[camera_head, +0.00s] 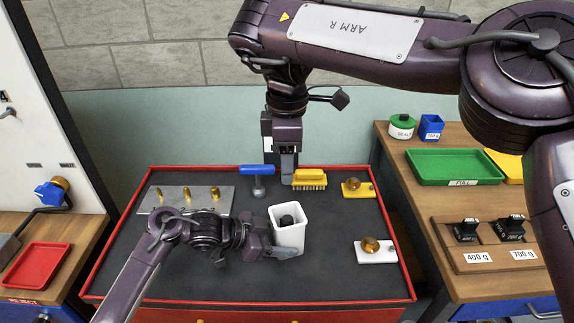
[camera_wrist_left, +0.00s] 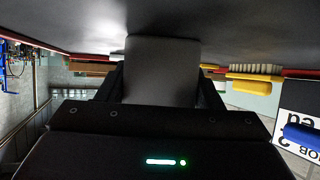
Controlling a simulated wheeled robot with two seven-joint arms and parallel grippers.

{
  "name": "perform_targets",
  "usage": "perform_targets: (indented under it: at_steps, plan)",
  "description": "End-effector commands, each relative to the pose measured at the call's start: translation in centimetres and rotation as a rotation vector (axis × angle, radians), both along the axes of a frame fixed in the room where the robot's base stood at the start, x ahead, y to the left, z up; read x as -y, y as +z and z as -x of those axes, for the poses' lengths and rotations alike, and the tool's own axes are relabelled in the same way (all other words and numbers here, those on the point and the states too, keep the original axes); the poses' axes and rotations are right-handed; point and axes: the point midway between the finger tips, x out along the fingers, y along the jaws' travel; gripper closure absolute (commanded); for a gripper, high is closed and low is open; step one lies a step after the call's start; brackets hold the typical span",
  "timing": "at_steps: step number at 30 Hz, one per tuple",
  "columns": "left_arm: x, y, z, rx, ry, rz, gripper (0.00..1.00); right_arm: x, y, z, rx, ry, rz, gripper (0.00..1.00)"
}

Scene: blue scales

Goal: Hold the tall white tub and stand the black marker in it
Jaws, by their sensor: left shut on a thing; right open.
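The tall white tub (camera_head: 289,237) stands on the dark mat of the red-edged table, near its middle. My left gripper (camera_head: 282,252) is shut on the tub low on its body; in the left wrist view the tub (camera_wrist_left: 162,70) fills the space between the fingers. A black thing, seemingly the black marker (camera_head: 287,219), shows inside the tub's mouth; its lower part is hidden by the walls. I cannot tell how far it leans. My right gripper (camera_head: 288,178) is open, beyond and above the tub, apart from it.
A blue-handled hammer (camera_head: 257,170) and a yellow brush (camera_head: 310,177) lie behind the tub. A metal plate with brass pegs (camera_head: 186,198) is at left. Brass knobs on a yellow block (camera_head: 358,191) and a white block (camera_head: 377,255) are at right. The front mat is clear.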

Motion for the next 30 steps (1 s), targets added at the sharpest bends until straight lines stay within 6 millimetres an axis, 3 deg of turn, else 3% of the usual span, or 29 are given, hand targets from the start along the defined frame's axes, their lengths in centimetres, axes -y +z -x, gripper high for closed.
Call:
perform_targets:
  at_steps: [6, 7, 12, 23, 30]
  plan:
    - [0.0, 0.0, 0.0, 0.000, 0.000, 0.001, 0.53, 0.0, 0.0, 0.0, 0.000, 0.000, 0.000, 0.50]
    - [0.0, 0.0, 0.0, 0.000, 0.000, 0.001, 0.38, 0.0, 0.0, 0.0, 0.000, 0.000, 0.000, 0.50]
    - [0.0, 0.0, 0.0, 0.000, 0.000, 0.001, 0.15, 0.0, 0.0, 0.0, 0.000, 0.000, 0.000, 0.50]
    - [-0.5, 0.2, 0.1, 0.001, 0.000, 0.000, 0.15, 0.0, 0.0, 0.0, 0.000, 0.000, 0.000, 0.50]
    - [-4.1, 2.2, 1.1, 0.004, 0.003, -0.003, 0.15, 0.0, 0.0, 0.0, 0.000, 0.000, 0.000, 0.50]
